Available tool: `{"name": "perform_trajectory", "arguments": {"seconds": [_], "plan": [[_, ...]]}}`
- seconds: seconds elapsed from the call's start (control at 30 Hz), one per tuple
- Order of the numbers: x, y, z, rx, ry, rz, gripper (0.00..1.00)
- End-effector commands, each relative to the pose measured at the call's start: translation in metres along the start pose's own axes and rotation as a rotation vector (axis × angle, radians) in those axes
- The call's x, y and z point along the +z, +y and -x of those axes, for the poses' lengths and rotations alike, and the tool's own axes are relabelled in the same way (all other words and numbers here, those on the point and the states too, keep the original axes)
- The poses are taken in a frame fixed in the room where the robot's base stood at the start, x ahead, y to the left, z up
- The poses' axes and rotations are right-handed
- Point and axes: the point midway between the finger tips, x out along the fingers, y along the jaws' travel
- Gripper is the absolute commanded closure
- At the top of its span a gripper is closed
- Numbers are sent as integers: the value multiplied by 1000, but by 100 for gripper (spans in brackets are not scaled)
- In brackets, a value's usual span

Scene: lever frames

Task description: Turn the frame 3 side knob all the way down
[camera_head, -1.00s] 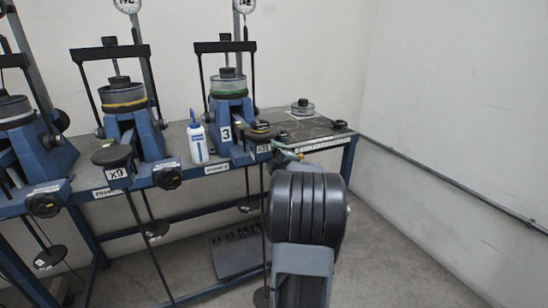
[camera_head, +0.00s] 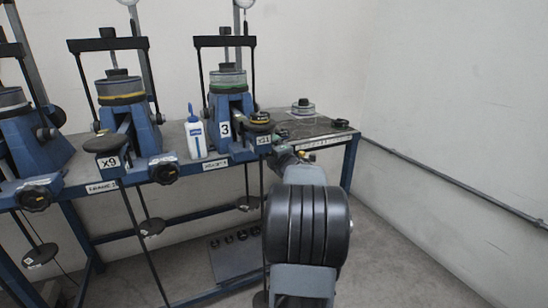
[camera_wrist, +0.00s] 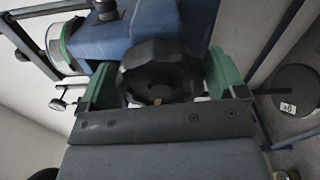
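Frame 3 (camera_head: 224,110) is the blue lever frame with the "3" plate, on the right part of the bench in the head view. Its side knob is hidden there behind my gripper and arm. In the wrist view the black, lobed side knob (camera_wrist: 160,68) sits on the blue frame body, between the two green fingers of my gripper (camera_wrist: 162,80). One finger is on each side of the knob, very close to it. I cannot tell whether they press on it. My gripper (camera_head: 285,157) also shows in the head view at the bench's front edge, partly hidden by my wrist.
A white bottle (camera_head: 195,134) stands left of frame 3. Another lever frame (camera_head: 128,110) with its own black knob (camera_head: 164,170) is further left. A round black hanger weight (camera_wrist: 296,90) is at the wrist view's right. Open floor lies right of the bench.

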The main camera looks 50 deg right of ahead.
Motion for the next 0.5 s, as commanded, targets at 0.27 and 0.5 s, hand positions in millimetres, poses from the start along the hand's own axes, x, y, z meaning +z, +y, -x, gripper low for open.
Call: {"name": "perform_trajectory", "arguments": {"seconds": [0.27, 0.5], "plan": [[2, -1, 2, -3, -4, -3, 4], [2, -3, 23, -3, -6, -4, 4]]}}
